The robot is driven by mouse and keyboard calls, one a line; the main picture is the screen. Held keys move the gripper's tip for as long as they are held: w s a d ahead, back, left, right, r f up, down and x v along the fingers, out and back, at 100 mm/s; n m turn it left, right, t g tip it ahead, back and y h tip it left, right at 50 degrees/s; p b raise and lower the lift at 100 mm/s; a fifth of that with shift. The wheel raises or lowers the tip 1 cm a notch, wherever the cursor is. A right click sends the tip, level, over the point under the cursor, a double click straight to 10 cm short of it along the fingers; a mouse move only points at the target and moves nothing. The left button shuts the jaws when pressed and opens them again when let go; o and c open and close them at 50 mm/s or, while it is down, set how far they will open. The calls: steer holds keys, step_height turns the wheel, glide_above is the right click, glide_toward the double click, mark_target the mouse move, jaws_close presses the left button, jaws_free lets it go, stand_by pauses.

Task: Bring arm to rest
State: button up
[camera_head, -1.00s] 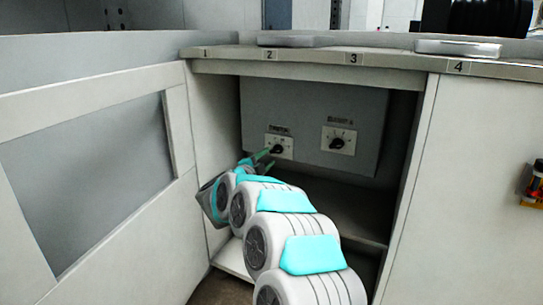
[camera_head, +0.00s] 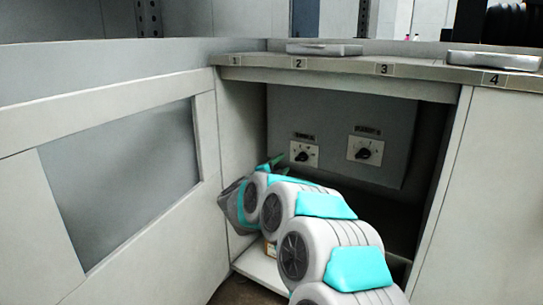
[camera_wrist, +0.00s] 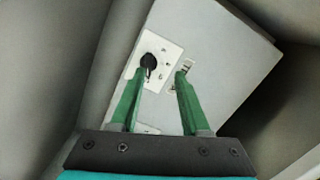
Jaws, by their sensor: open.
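My gripper (camera_wrist: 163,85) is open and empty in the wrist view, its two green fingers apart in front of the grey panel. In the head view my gripper (camera_head: 272,163) is inside the cabinet opening, partly hidden by my arm. The left dial (camera_head: 303,155) is a black knob on a white plate, just right of the fingertips. It also shows in the wrist view as a dark knob (camera_wrist: 149,61) beyond the left finger. The gripper looks apart from it.
A grey control box (camera_head: 340,115) with a second dial (camera_head: 364,151) sits inside the cabinet. The cabinet door (camera_head: 115,190) stands open on the left. A numbered counter edge (camera_head: 340,65) runs above my arm, with flat metal trays (camera_head: 324,49) on top. A right cabinet wall (camera_head: 480,200) bounds the opening.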

steer(key=s+a+r+n+y+p, duration=0.3)
steer(key=s+a+r+n+y, duration=0.2)
steer(key=a+r+n+y, duration=0.35)
steer(key=s+a+f+n+g+y+p, duration=0.1)
steer(key=s+a+n+g+y, duration=0.15)
steer(key=s, duration=0.35)
steer(key=s+a+f+n+g+y+p, duration=0.1)
steer(key=s+n+y, duration=0.2)
steer(key=s, duration=0.2)
steer(key=s+d+f+n+g+h+p, duration=0.1)
steer(key=s+d+f+g, duration=0.2)
steer(key=s, duration=1.2)
steer(key=s+d+f+n+g+h+p, duration=0.2)
steer(key=s+d+g, duration=0.4)
steer(key=s, duration=1)
steer(key=s+d+f+n+g+h+p, duration=0.1)
steer(key=s+d+f+g, duration=0.3)
steer(key=s+d, duration=0.5)
steer(key=s+n+h, duration=0.1)
steer(key=s, duration=0.5)
steer(key=shift+s+d, duration=0.15)
steer(key=shift+d, duration=0.15)
steer(key=shift+g, duration=0.25)
